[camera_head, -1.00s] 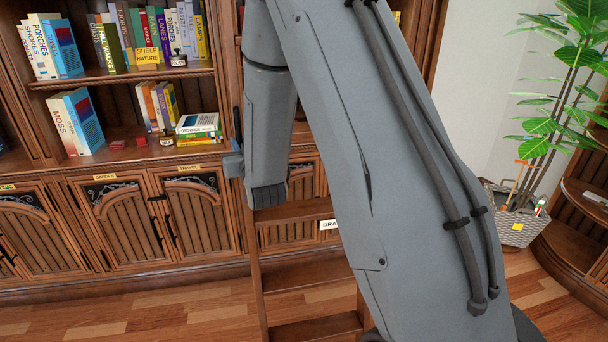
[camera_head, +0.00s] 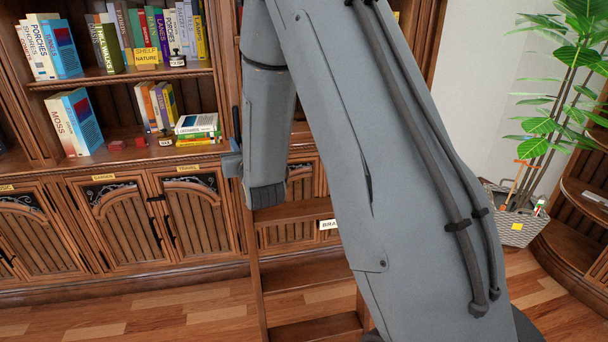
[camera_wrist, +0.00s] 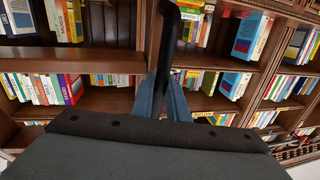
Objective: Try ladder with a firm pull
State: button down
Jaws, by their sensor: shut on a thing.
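The wooden library ladder (camera_head: 308,275) stands in front of the bookcase in the head view, with several brown treads showing. My arm hides much of its upper part and right side. My gripper (camera_head: 233,163) is at the ladder's left rail, partly behind my arm. How the handle joins the rail is hidden.
The bookcase (camera_head: 130,75) with books, labels and lower cupboards fills the left and middle. A plant in a woven basket (camera_head: 514,228) stands at the right near a curved wooden shelf unit (camera_head: 580,225). Bare wood floor (camera_head: 150,312) lies in front of the bookcase.

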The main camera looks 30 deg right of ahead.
dwell(0.8)
jog(key=c, duration=1.6)
grip_release()
jog(key=shift+c, duration=0.2)
jog(key=s+b, duration=0.3)
jog(key=s, duration=0.5)
jog(key=s+a+f+g+y, duration=0.1)
jog(key=s+f+g, duration=0.75)
jog(key=f, duration=0.25)
jog(key=s+f+n+g, duration=0.1)
jog(key=s+g, duration=0.7)
jog(key=s, duration=1)
jog(key=shift+d+f+g, duration=0.15)
jog(key=shift+f+g, duration=0.2)
jog(key=shift+f, duration=0.05)
